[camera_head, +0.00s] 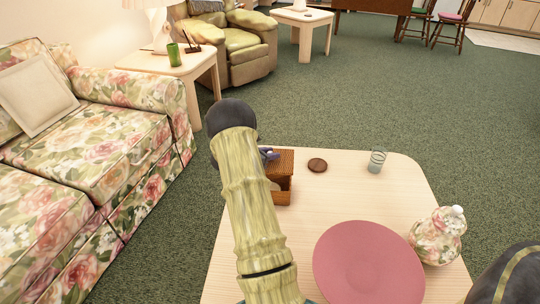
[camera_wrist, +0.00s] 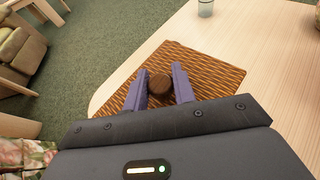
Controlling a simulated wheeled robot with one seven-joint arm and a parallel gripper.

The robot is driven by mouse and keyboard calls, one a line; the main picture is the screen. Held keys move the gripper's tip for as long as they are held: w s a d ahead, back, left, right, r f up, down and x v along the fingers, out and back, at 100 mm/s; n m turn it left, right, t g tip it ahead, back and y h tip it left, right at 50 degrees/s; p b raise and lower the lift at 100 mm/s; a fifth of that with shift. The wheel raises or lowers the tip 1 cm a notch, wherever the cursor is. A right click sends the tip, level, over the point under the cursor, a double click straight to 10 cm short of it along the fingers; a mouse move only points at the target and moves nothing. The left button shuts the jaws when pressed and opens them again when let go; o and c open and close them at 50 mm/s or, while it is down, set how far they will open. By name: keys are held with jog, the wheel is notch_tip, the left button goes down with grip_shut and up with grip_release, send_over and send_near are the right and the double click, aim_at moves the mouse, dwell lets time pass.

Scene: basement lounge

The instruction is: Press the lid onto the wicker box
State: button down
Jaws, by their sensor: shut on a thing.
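The lid (camera_head: 285,160) is an orange-brown woven panel over the wicker box (camera_head: 283,198), on the far left of the pale table. A dark opening shows between the lid and the box's lower front, so the lid looks raised; my arm hides the left side. In the wrist view the woven lid (camera_wrist: 205,72) fills the area under my gripper and hides the box. My gripper (camera_wrist: 160,82) has its purple fingers shut on the lid's round brown knob (camera_wrist: 160,84). The gripper (camera_head: 268,154) also shows partly in the head view, behind my arm.
On the pale table (camera_head: 300,220) are a brown disc (camera_head: 317,165), a glass (camera_head: 377,159), a large pink plate (camera_head: 368,262) and a floral jar (camera_head: 438,236). A floral sofa (camera_head: 90,150) stands to the left. Green carpet lies open beyond the table.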

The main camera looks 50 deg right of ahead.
jog(key=shift+f+b, duration=3.35)
jog(key=shift+f, duration=0.1)
jog(key=shift+f+b, duration=0.9)
jog(key=shift+b, duration=1.2)
dwell(0.7)
jog(key=c, duration=1.1)
grip_release()
jog(key=shift+o, duration=0.5)
jog(key=o, duration=0.4)
jog(key=shift+r, duration=0.1)
